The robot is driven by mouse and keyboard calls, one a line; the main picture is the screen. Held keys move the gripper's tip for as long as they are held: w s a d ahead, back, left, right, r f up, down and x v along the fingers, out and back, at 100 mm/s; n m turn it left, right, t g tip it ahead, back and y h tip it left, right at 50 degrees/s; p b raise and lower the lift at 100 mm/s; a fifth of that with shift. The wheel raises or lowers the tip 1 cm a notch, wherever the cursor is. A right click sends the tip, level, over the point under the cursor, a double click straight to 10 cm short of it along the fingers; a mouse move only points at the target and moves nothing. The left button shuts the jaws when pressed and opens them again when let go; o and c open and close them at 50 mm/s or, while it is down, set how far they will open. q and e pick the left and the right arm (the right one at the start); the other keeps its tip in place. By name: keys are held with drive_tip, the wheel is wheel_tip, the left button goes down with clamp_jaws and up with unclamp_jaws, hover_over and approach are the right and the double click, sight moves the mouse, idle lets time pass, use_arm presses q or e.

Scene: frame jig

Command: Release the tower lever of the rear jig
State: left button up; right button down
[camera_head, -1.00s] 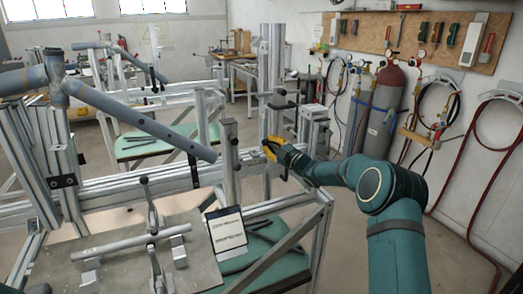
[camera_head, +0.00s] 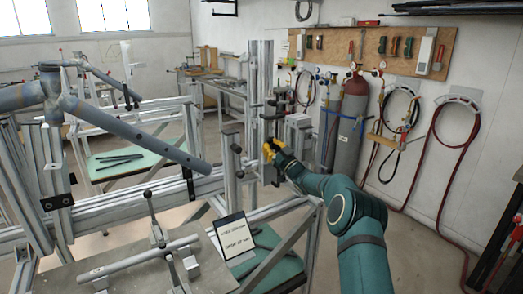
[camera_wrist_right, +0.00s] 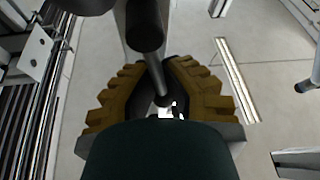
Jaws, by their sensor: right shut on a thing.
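The rear jig's upright aluminium tower (camera_head: 261,80) stands right of the centre in the head view, with dark clamp parts (camera_head: 283,98) and a grey block (camera_head: 298,130) on its right side. My right gripper (camera_head: 271,150), with yellow fingers, is at the tower, below the clamp parts. In the right wrist view its fingers (camera_wrist_right: 162,95) close around the slim rod of the tower lever (camera_wrist_right: 154,75), whose dark knob (camera_wrist_right: 145,27) sticks out beyond them. In the head view the lever is mostly hidden by the gripper. My left gripper is not in view.
A grey frame tube (camera_head: 130,128) slants across the jig, its free end left of the tower. A label card (camera_head: 235,236) stands in front, near a toggle clamp (camera_head: 153,215). Gas cylinders (camera_head: 348,125) and hoses are by the back wall. Open floor lies at right.

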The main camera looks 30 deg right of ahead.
drive_tip(key=shift+d+r+m+t+h, duration=0.15)
drive_tip(key=shift+d+r+m+h, duration=0.15)
drive_tip(key=shift+m, duration=0.45)
drive_tip(key=shift+d+r+m+t+h, duration=0.15)
drive_tip(key=shift+m+h, duration=0.25)
drive_tip(key=shift+m, duration=0.35)
drive_tip(key=shift+d, duration=0.1)
drive_tip(key=c, duration=1)
unclamp_jaws()
drive_tip(key=shift+f, duration=0.1)
drive_tip(key=shift+c, duration=0.2)
drive_tip(key=shift+f, duration=0.15)
drive_tip(key=shift+s, duration=0.1)
drive_tip(key=v, duration=1.2)
